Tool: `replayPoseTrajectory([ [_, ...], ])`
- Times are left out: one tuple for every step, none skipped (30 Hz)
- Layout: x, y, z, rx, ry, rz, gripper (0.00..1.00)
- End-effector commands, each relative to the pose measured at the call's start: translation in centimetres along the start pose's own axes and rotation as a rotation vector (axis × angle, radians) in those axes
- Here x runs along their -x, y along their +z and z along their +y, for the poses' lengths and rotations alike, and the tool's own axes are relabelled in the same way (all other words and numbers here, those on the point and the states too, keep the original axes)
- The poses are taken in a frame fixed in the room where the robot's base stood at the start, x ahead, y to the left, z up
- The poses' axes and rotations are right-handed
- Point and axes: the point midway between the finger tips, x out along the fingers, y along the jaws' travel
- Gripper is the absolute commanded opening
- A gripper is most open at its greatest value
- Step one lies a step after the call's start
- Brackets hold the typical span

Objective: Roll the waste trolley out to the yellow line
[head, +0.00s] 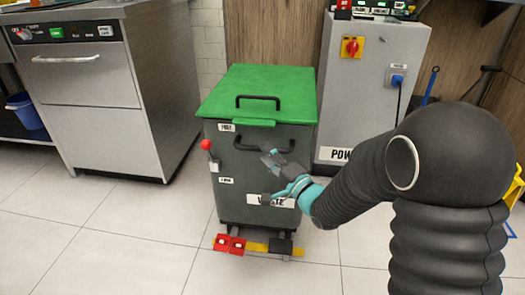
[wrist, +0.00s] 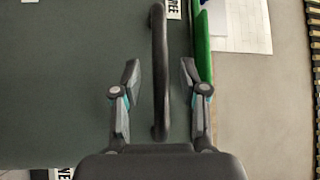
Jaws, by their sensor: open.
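The waste trolley (head: 240,175) is a dark grey bin with a green lid (head: 262,92), standing upright between two metal cabinets. A black front handle (head: 240,146) crosses its upper front; another handle sits on the lid. My gripper (head: 266,177) is open in front of the trolley, just below the front handle in the head view. In the wrist view, a black handle bar (wrist: 159,70) runs between the open fingers (wrist: 160,68), with gaps on both sides. Depth to the bar is unclear.
A steel appliance (head: 85,85) stands left, a power cabinet (head: 365,75) behind right. Tiled floor (head: 110,235) is clear in front.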

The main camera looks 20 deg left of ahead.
Motion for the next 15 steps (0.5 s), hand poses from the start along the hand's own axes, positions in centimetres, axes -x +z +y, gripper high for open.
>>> replayPoseTrajectory([
  [1.1, -0.2, 0.1, 0.0, 0.003, 0.004, 0.43],
  [1.7, -0.2, 0.1, -0.001, 0.003, 0.004, 0.43],
  [2.6, -0.1, 0.0, -0.001, 0.003, 0.003, 0.43],
  [3.2, -0.1, 0.0, -0.001, 0.003, 0.004, 0.43],
  [3.8, -0.1, 0.0, -0.001, 0.002, 0.004, 0.43],
  [4.5, -0.1, 0.1, -0.002, 0.003, 0.004, 0.43],
  [5.1, -0.1, 0.1, -0.001, 0.003, 0.003, 0.43],
  [5.6, -0.1, 0.1, -0.002, 0.003, 0.004, 0.43],
  [6.2, -0.1, 0.0, -0.002, 0.002, 0.004, 0.43],
  [6.7, -0.1, 0.0, -0.001, 0.002, 0.003, 0.43],
  [7.1, -0.1, 0.1, -0.001, 0.003, 0.003, 0.43],
  [7.6, -0.1, 0.0, 0.0, 0.002, 0.003, 0.43],
  [7.8, -0.1, 0.0, 0.0, 0.001, 0.003, 0.43],
  [8.1, -0.1, 0.0, 0.0, 0.002, 0.002, 0.43],
  [8.4, -0.1, 0.1, -0.001, 0.002, 0.002, 0.43],
])
